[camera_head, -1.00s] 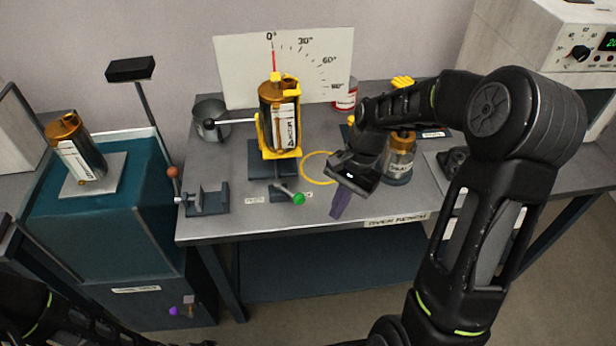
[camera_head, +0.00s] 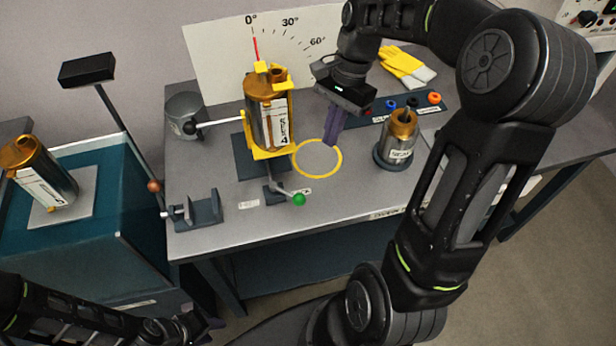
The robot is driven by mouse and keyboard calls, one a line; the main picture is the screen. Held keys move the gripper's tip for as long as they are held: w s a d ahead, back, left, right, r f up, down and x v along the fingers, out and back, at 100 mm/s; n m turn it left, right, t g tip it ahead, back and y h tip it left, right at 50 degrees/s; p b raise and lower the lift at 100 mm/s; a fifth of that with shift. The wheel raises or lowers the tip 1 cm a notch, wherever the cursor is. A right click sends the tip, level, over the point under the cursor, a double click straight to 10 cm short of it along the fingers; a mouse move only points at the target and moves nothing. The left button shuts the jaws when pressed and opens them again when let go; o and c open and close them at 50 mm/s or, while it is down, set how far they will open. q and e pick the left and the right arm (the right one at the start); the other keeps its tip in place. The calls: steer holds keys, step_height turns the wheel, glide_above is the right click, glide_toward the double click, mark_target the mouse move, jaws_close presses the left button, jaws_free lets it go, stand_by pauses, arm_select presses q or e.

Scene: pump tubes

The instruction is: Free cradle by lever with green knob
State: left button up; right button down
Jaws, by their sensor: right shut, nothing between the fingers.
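The lever with the green knob (camera_head: 299,199) sticks out at the front of the cradle's dark base, low over the table. The yellow cradle (camera_head: 275,155) holds an upright gold-and-white pump tube (camera_head: 267,112) in front of the angle board, its red pointer near 0°. My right gripper (camera_head: 331,140) is shut and empty, its purple fingers pointing down at the back right of the yellow ring on the table, apart from the knob. My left gripper (camera_head: 208,326) is low at the bottom edge, partly hidden, and its jaws are unclear.
A metal pot (camera_head: 184,113) and a small vise (camera_head: 203,208) stand left of the cradle. A gold-topped jar (camera_head: 399,138) stands right of the yellow ring (camera_head: 317,176). Yellow gloves (camera_head: 408,66) lie at the back. Another tube (camera_head: 42,172) rests on the teal cabinet at left.

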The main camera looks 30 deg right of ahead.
mark_target(288, 194)
steer(key=x, duration=0.9)
steer(key=shift+a+f, duration=0.1)
steer(key=shift+a, duration=0.05)
steer(key=a, duration=0.1)
steer(key=a+p, duration=0.1)
steer(key=s+a+f, duration=0.1)
steer(key=shift+f, duration=0.1)
steer(key=shift+a+f, duration=0.15)
steer(key=shift+a, duration=0.35)
